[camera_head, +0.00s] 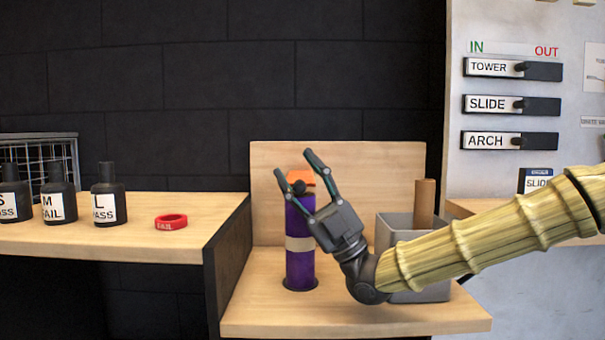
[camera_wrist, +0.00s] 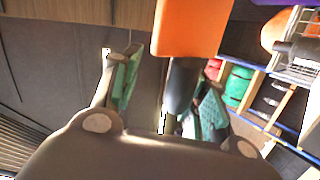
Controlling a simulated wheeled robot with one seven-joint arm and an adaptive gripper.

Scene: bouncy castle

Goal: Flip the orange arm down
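The orange arm (camera_head: 301,177) is at the top of an upright purple cylinder (camera_head: 300,264) with a tan band, on the wooden stand. A dark round knob (camera_head: 298,187) shows just below the orange. My gripper (camera_head: 293,163) is open, with its two fingers reaching up and left on either side of the knob and the orange arm. In the wrist view, the orange piece (camera_wrist: 188,28) fills the top middle, beyond the green-padded fingers. A dark rod-like part (camera_wrist: 181,85) shows between the fingers; I cannot tell whether they touch it. My gripper hides part of the cylinder.
A grey bin (camera_head: 395,222) with a brown tube (camera_head: 425,200) stands to the right, partly behind my arm. A left shelf (camera_head: 120,232) holds several dark bottles and a red ring (camera_head: 171,222). A panel with three sliders (camera_head: 511,105) is at right. The stand's front is clear.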

